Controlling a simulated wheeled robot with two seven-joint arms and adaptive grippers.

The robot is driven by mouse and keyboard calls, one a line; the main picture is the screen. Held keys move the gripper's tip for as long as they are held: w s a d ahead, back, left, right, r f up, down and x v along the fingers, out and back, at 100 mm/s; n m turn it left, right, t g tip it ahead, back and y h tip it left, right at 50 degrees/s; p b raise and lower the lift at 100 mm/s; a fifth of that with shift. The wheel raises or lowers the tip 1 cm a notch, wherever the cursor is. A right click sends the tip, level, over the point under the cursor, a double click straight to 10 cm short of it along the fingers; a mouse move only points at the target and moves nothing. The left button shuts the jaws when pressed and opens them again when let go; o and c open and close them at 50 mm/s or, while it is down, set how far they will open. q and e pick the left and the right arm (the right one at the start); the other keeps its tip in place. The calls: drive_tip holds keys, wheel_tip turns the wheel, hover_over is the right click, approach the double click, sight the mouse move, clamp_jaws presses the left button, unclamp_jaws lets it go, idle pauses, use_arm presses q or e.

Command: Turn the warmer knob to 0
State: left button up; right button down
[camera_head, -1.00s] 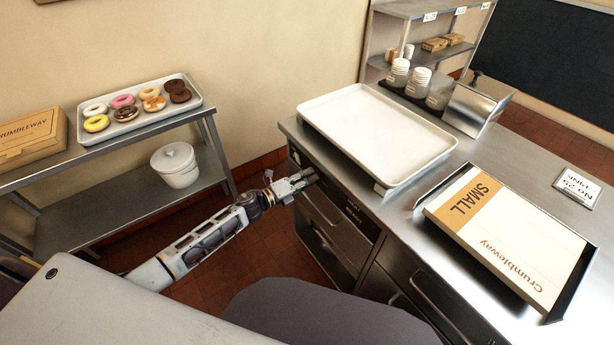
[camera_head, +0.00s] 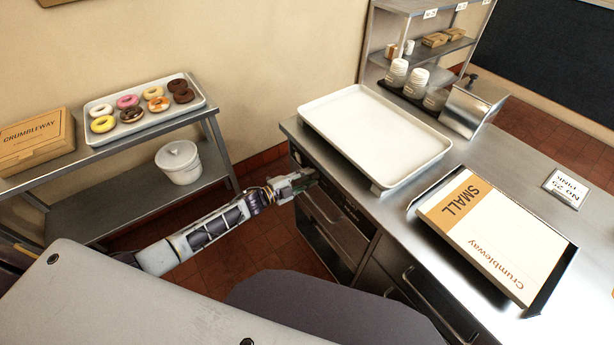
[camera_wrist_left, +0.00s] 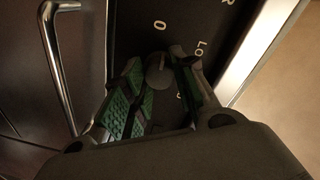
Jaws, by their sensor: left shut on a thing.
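My left gripper (camera_head: 308,180) reaches the dark control panel on the counter's front, below the white tray. In the left wrist view, its green-padded fingers (camera_wrist_left: 160,88) are shut around the dark round warmer knob (camera_wrist_left: 157,72). A small pale mark on the knob's face points up, roughly toward the printed 0 (camera_wrist_left: 161,25). The label "LO" (camera_wrist_left: 201,47) is printed to the upper right of the knob. The fingers hide the knob's sides and much of the panel below. In the head view the gripper hides the knob. My right gripper is not in view.
A white tray (camera_head: 372,135) lies on the steel counter above the panel. A Crumbleway box (camera_head: 497,235) lies in a dark tray to the right. A drawer handle (camera_wrist_left: 58,65) is left of the gripper in the wrist view. A donut shelf stands at the left.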

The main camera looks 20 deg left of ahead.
use_arm(q)
drive_tip(key=shift+n, duration=1.1)
drive_tip(key=o, duration=1.1)
drive_tip(key=shift+a, duration=0.1)
drive_tip(key=shift+v, duration=5.9)
drive_tip(key=shift+f, duration=0.1)
